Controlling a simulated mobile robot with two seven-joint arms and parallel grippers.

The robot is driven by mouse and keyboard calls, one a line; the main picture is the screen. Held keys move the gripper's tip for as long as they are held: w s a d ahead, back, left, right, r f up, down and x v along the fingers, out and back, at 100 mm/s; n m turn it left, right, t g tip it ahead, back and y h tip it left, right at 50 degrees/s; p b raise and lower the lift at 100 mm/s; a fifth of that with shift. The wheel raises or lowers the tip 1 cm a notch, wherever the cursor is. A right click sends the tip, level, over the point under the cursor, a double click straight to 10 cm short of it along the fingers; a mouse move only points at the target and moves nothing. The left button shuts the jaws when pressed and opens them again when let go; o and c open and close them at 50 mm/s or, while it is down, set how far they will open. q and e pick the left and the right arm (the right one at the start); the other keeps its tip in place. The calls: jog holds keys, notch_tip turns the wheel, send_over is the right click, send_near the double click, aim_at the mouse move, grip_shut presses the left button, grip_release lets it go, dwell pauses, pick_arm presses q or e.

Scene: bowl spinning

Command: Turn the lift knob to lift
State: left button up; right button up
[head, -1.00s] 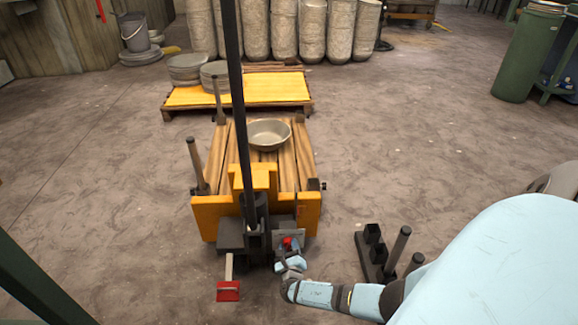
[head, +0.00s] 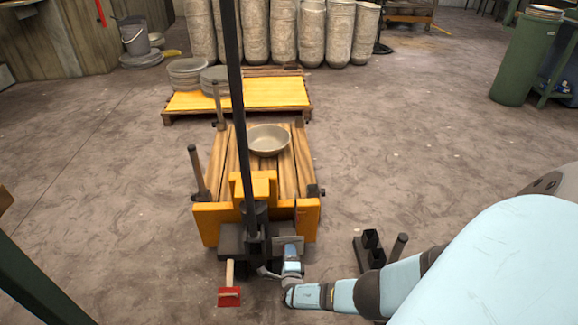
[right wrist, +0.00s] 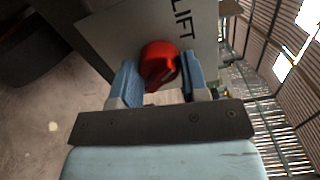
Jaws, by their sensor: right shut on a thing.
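The red lift knob (right wrist: 158,66) sits on a light plate (right wrist: 112,30) marked "LIFT" in the right wrist view. My right gripper (right wrist: 158,82) has its two blue fingers on either side of the knob and is shut on it. In the head view my right gripper (head: 291,262) is at the plate at the near end of the yellow lift cart (head: 210,222), and the knob is hidden behind it. The knob's ridge looks tilted in the wrist view. My left gripper is not in view.
A metal bowl (head: 268,140) stands on the cart's wooden slats. A black upright bar (head: 238,110) rises at the cart's near end. A red pedal (head: 229,297) sticks out low. A black stand (head: 372,250) is on the floor to the right. A yellow-topped pallet (head: 260,95) lies beyond.

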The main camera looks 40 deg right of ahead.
jog(key=shift+n, duration=0.9)
jog(key=o, duration=0.9)
